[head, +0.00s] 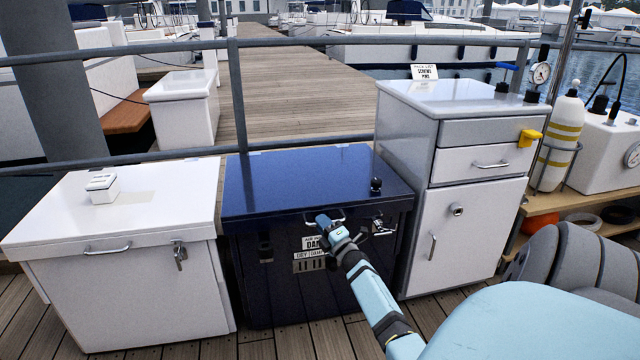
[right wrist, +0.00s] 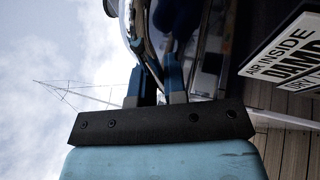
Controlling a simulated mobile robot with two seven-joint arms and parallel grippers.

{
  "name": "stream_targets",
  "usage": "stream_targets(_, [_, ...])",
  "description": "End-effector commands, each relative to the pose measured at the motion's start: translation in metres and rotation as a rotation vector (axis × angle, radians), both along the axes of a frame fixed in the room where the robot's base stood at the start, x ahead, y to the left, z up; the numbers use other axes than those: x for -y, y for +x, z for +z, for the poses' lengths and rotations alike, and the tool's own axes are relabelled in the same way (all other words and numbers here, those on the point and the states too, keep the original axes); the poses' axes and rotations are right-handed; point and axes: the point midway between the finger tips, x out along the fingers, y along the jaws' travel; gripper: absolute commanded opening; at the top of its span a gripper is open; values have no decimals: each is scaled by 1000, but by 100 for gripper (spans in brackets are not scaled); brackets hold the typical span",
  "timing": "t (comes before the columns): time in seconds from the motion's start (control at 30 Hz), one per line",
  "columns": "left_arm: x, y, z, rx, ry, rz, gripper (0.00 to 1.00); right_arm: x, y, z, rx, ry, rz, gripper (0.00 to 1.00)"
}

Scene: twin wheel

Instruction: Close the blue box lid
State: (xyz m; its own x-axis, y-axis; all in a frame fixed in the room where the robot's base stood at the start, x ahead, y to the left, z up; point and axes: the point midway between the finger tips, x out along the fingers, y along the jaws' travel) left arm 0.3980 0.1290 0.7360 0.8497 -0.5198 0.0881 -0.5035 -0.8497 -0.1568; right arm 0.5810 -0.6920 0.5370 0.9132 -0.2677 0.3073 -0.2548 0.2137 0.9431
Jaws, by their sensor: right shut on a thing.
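The dark blue box (head: 315,285) stands on the deck between two white cabinets. Its glossy blue lid (head: 295,180) lies down over the box top; I cannot tell whether a small gap is left at the front edge. My right gripper (head: 326,220) is at the lid's front edge, shut on the metal lid handle (head: 338,216). In the right wrist view the blue fingers (right wrist: 155,80) are on either side of the shiny curved handle (right wrist: 140,40). A metal latch (head: 380,226) shows on the box front, right of the gripper. My left gripper is out of view.
A white chest (head: 130,270) stands at the left and a taller white drawer cabinet (head: 465,210) at the right. A small black knob (head: 376,184) sits on the blue lid near its right edge. A grey railing (head: 238,95) runs behind.

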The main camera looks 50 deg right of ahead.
Motion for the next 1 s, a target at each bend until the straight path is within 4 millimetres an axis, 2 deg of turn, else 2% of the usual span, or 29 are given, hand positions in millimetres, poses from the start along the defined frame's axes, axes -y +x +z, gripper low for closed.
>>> stream_targets(0.03, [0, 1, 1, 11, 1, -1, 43, 2, 0, -7, -6, 5, -3, 0])
stream_targets(0.2, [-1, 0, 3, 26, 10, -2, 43, 4, 0, -16, -10, 7, -2, 0])
stream_targets(0.6, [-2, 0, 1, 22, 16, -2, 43, 4, 0, -22, -18, 10, -5, 0])
stream_targets(0.63, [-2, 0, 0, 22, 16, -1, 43, 4, 0, -22, -18, 10, -5, 20])
stream_targets(0.7, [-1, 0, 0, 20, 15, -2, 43, 3, 0, -22, -18, 10, -4, 33])
stream_targets(1.0, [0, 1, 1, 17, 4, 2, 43, 3, -1, -22, -17, 9, -2, 33])
